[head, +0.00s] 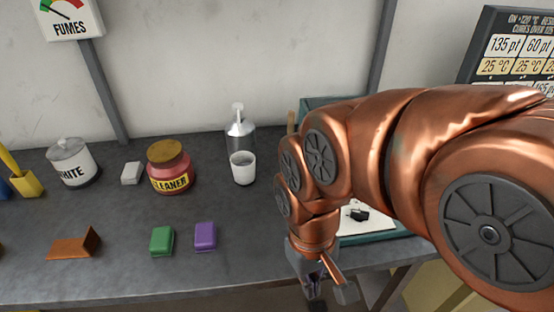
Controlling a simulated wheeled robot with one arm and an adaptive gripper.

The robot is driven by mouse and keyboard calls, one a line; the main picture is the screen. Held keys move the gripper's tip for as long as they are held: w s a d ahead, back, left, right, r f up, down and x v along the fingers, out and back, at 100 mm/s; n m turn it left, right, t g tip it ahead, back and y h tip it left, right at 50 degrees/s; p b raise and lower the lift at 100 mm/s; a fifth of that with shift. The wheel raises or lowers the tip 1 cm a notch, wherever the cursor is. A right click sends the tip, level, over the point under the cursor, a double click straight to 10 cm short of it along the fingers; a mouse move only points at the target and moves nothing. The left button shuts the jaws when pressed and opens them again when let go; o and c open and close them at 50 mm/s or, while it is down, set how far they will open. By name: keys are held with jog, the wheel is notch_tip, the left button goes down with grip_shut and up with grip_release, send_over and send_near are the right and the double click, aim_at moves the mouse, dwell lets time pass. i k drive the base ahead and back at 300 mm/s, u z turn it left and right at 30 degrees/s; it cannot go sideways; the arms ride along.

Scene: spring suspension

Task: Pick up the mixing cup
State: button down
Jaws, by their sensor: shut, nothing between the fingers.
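The mixing cup appears to be the small white cup (243,168), standing upright on the dark grey workbench (110,235) in front of a silver pump bottle. Its opening faces up; I cannot tell whether it holds anything. My gripper (328,292) hangs low at the bench's front edge, to the right of the cup and nearer to me, well apart from it. The gripper is shut with nothing in it. Its fingertips are small and partly dark in this view.
A silver pump bottle (240,130) stands just behind the cup, and a red cleaner jar (171,168) stands to its left. Green (162,241) and purple (205,236) blocks lie in front. A teal tray (375,238) is partly hidden behind my arm. Bare bench lies between cup and blocks.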

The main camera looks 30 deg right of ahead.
aim_at(242, 162)
jog(key=z, duration=0.05)
jog(key=k, duration=0.5)
jog(key=u, duration=2.2)
jog(key=i, duration=1.4)
jog(key=z, duration=2.1)
